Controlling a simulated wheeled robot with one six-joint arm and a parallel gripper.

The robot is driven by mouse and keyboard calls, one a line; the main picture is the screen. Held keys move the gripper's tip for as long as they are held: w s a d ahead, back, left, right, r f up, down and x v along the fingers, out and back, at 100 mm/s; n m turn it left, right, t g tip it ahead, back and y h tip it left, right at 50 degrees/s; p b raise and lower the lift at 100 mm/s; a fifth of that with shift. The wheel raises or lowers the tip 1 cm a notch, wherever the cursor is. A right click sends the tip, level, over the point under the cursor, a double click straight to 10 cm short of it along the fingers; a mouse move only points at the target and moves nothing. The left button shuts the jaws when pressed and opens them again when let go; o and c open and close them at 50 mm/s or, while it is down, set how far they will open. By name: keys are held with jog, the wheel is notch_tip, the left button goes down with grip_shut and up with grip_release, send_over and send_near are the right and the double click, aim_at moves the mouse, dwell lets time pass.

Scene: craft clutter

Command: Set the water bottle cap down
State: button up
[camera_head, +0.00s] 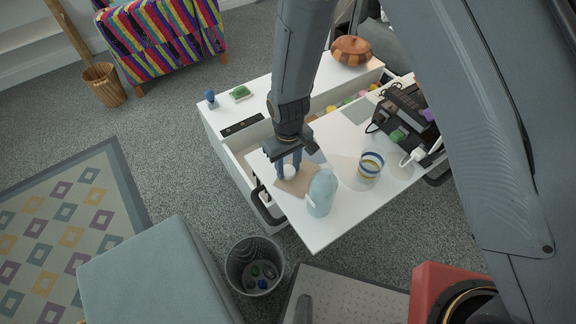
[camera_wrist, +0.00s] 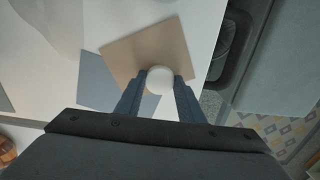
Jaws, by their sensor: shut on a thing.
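The water bottle cap (camera_wrist: 160,80) is a small white round piece, held between the two fingertips of my gripper (camera_wrist: 160,88). In the head view the cap (camera_head: 289,171) shows between the fingers of my gripper (camera_head: 288,170), over a tan square sheet (camera_head: 299,183) on the white table. I cannot tell whether the cap touches the sheet. A pale blue bottle (camera_head: 321,192) stands upright just right of the gripper, near the table's front edge. The tan sheet also shows beneath the cap in the wrist view (camera_wrist: 130,55).
A striped cup (camera_head: 370,166) stands right of the bottle. A grey-blue sheet (camera_wrist: 98,82) lies beside the tan one. Dark equipment (camera_head: 402,112) fills the table's right end.

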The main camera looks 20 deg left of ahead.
aim_at(289, 171)
jog(key=shift+f, duration=0.15)
jog(key=o, duration=1.2)
notch_tip(289, 171, up, 12)
jog(key=shift+r+b, duration=0.2)
jog(key=shift+b, duration=0.85)
jog(key=shift+d, duration=0.1)
